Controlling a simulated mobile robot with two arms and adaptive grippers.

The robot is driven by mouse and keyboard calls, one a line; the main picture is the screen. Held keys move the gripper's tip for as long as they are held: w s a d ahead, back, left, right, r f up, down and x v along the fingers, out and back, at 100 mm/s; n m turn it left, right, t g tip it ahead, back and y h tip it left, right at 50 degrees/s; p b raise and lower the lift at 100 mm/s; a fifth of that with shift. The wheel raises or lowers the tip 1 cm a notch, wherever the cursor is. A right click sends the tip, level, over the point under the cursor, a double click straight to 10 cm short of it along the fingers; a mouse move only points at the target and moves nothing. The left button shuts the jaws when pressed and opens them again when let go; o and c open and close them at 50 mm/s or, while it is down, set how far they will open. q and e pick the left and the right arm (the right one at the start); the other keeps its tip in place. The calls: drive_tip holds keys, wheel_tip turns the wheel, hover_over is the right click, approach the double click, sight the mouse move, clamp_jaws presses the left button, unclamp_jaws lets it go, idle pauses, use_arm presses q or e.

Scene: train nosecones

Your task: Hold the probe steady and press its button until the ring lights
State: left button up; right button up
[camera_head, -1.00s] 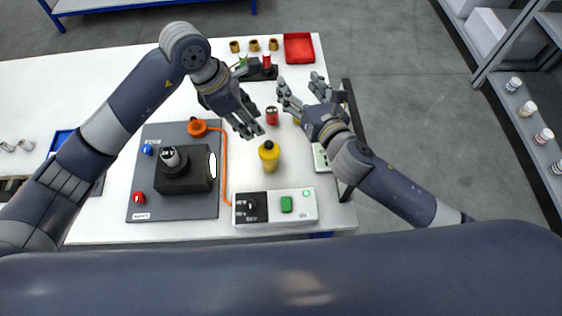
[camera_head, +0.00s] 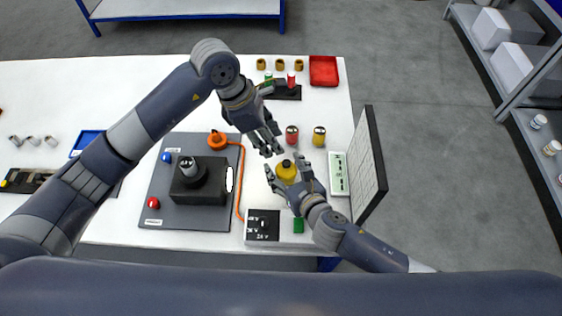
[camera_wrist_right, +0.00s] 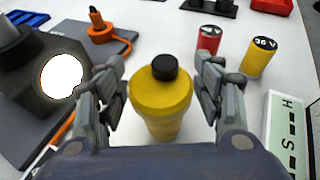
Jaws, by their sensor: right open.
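A yellow, bottle-shaped body with a black round top (camera_head: 286,172) stands upright on the white table; I cannot be sure it is the probe. It also shows in the right wrist view (camera_wrist_right: 160,105). My right gripper (camera_head: 287,169) is open, with one finger on each side of it and gaps to both. My left gripper (camera_head: 271,150) hovers just up and left of it, fingers pointing down; whether it is open is unclear. An orange piece with a black tip (camera_head: 217,139) sits on the grey board, with an orange cable. No lit ring shows on the yellow body.
A black block (camera_head: 202,182) stands on the grey board (camera_head: 190,223). Red (camera_head: 292,134) and yellow (camera_head: 319,137) cylinders stand close behind. An upright panel (camera_head: 366,170) is at right.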

drive_tip(key=shift+x, duration=1.9)
drive_tip(key=c, duration=1.2)
drive_tip(key=shift+c, duration=0.2)
use_arm(q)
drive_tip(key=shift+d+r, duration=0.15)
drive_tip(key=c, duration=0.8)
drive_tip(key=d+r+y, duration=0.1)
drive_tip(key=r, duration=0.1)
drive_tip(key=d+r+m+y, duration=0.1)
drive_tip(key=d+r, duration=0.1)
drive_tip(key=shift+m+g+y, duration=0.3)
use_arm(e)
drive_tip(key=shift+c, duration=0.2)
use_arm(q)
drive_tip(key=shift+a+r+y, duration=0.2)
drive_tip(key=shift+r+y, duration=0.5)
drive_tip(key=shift+r, duration=0.15)
